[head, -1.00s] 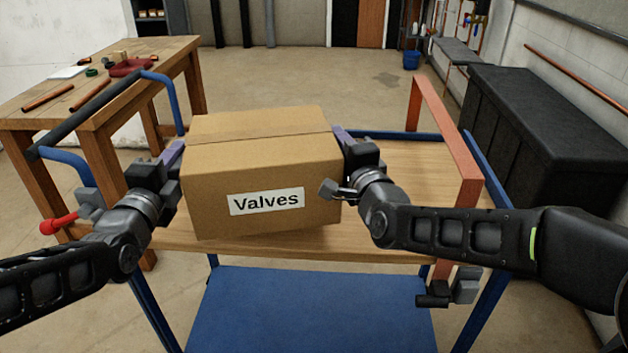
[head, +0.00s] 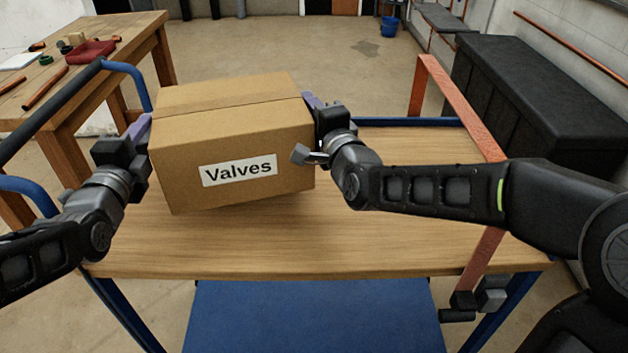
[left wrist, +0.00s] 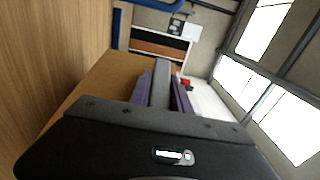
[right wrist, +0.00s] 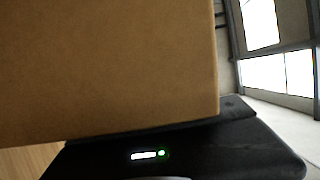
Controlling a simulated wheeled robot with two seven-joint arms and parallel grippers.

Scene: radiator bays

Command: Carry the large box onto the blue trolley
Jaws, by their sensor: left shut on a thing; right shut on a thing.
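The large cardboard box (head: 230,130), labelled "Valves", is between my two grippers over the wooden top (head: 400,215) of the blue trolley. It sits a little tilted in the head view, left of the top's middle. I cannot tell whether its underside touches the wood. My left gripper (head: 138,127) is shut on the box's left side, and my right gripper (head: 313,104) on its right side. Their fingertips are partly hidden. In the right wrist view the box (right wrist: 110,70) fills most of the picture. Purple fingers (left wrist: 160,90) show in the left wrist view.
An orange-red rail (head: 457,105) stands at the trolley's right end, and a dark handle (head: 50,115) at its left. A blue lower shelf (head: 310,315) lies below. A wooden workbench (head: 130,35) is behind left; a black chest (head: 530,100) is at right. The wooden top is clear right of the box.

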